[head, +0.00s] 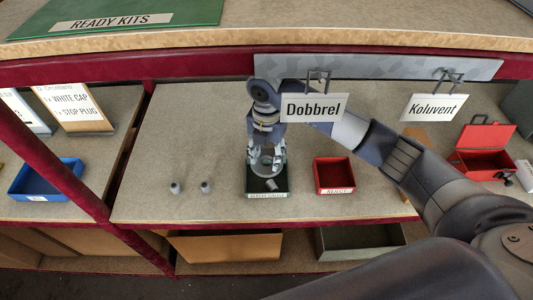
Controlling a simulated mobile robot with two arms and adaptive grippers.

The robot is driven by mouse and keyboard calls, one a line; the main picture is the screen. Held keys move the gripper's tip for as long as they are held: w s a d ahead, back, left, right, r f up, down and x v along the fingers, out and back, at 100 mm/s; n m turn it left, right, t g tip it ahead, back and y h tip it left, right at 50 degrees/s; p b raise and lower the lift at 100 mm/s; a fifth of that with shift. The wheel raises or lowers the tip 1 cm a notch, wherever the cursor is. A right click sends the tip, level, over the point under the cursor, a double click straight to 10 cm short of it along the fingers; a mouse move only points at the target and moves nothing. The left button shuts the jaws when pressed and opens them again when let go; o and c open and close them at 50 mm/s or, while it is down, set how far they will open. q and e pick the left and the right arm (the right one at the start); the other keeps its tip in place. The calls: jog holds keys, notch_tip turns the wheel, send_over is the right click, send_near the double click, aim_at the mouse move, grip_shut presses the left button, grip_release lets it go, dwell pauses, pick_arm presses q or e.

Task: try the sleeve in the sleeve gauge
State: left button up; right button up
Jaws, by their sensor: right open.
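My right gripper (266,160) points down, open, over a small dark green tray (281,195); its label is too small to read. A small grey cylindrical piece (271,185) lies tilted in the tray, just below the fingers. Two more small grey pieces, one at the left (175,187) and one to its right (206,187), stand on the bench left of the tray. I cannot tell which piece is the sleeve or which thing is the sleeve gauge. My left gripper is not in view.
A red bin (333,188) stands right of the tray. An open red box (486,137) is at the far right, a blue bin (46,178) at the far left. Hanging signs read Dobbrel (313,108) and Koluvent (434,107).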

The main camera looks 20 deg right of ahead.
notch_tip(320, 180, up, 8)
jog(key=shift+f, duration=0.25)
dwell(0.7)
